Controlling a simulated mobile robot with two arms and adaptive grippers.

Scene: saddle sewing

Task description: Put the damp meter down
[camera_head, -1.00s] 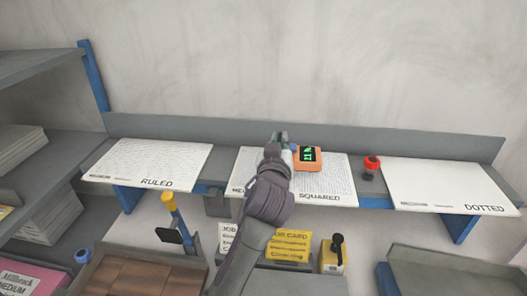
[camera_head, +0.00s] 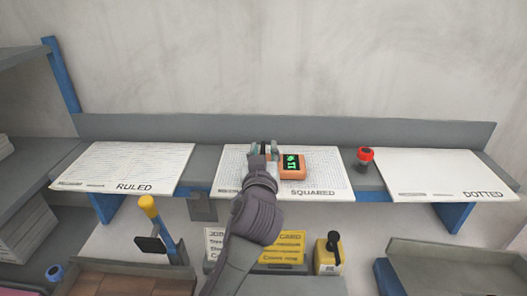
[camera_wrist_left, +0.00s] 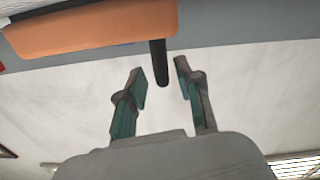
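The damp meter (camera_head: 292,166) is an orange box with a green-lit display. In the head view it appears to rest on the SQUARED pad (camera_head: 235,175) on the shelf. My left gripper (camera_head: 263,148) is just left of it, over the same pad. In the left wrist view the two fingers (camera_wrist_left: 160,72) stand apart. The meter's orange body (camera_wrist_left: 95,30) is beyond their tips, and a dark prong from it reaches down between them with gaps visible on both sides. My right gripper is not in view.
The RULED pad (camera_head: 125,165) lies left on the shelf and the DOTTED pad (camera_head: 445,172) right. A red-topped small item (camera_head: 365,156) stands between the SQUARED and DOTTED pads. Yellow cards (camera_head: 290,246) and a yellow box with a black handle (camera_head: 328,256) are below.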

